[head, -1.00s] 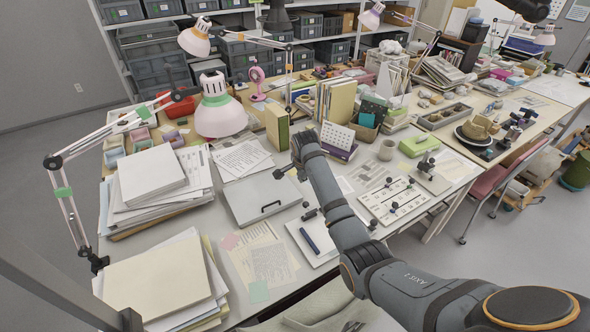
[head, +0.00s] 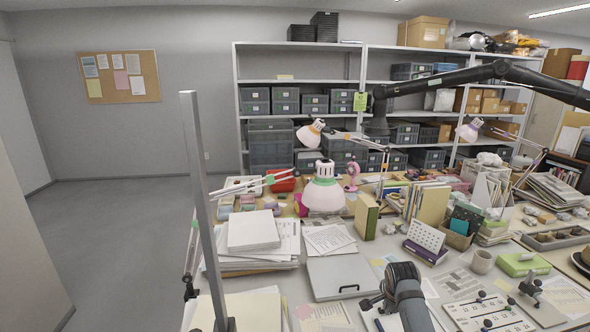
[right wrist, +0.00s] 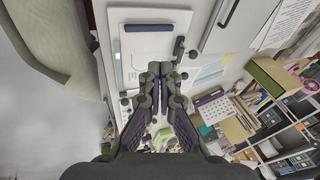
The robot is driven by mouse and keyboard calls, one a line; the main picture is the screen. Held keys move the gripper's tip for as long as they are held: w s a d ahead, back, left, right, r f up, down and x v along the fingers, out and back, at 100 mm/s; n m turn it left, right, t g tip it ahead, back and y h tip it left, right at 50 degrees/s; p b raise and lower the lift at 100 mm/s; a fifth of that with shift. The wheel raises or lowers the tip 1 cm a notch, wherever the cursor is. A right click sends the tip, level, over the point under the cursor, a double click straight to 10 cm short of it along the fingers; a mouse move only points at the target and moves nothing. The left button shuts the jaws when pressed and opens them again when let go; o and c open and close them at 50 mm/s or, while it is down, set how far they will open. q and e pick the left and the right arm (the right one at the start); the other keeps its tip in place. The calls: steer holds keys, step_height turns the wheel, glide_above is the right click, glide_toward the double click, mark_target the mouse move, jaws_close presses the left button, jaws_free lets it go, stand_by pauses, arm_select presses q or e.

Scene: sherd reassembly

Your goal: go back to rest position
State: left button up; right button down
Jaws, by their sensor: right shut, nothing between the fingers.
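My right gripper (head: 364,302) shows at the bottom of the head view, in front of the grey closed case (head: 345,277). In the right wrist view its fingers (right wrist: 158,72) are together with nothing between them. The right forearm runs down out of the head view. My left gripper is in neither view.
A dark boom (head: 440,78) hangs overhead. Open floor lies left.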

steer(key=s+a+f+n, duration=0.1)
steer(key=s+f+n, duration=0.3)
steer(key=s, duration=0.6)
steer(key=s+a+f+n, duration=0.1)
steer(key=s+f+n, duration=0.1)
steer(key=s+n, duration=0.6)
steer(key=s+a+r+n, duration=0.1)
steer(key=s+r+n, duration=0.25)
steer(key=s, duration=1.05)
step_height(320, 180, down, 26)
steer(key=s+d+r+g+b, duration=0.1)
steer(key=d+g, duration=0.1)
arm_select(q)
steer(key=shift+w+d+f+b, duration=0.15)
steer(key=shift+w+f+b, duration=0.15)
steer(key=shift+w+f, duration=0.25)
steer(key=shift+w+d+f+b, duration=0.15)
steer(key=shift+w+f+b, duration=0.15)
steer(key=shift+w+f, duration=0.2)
arm_select(e)
steer(key=s+d+f+g, duration=0.1)
steer(key=s+f, duration=1.9)
steer(key=shift+d+f+y, duration=0.25)
steer(key=shift+y, duration=0.15)
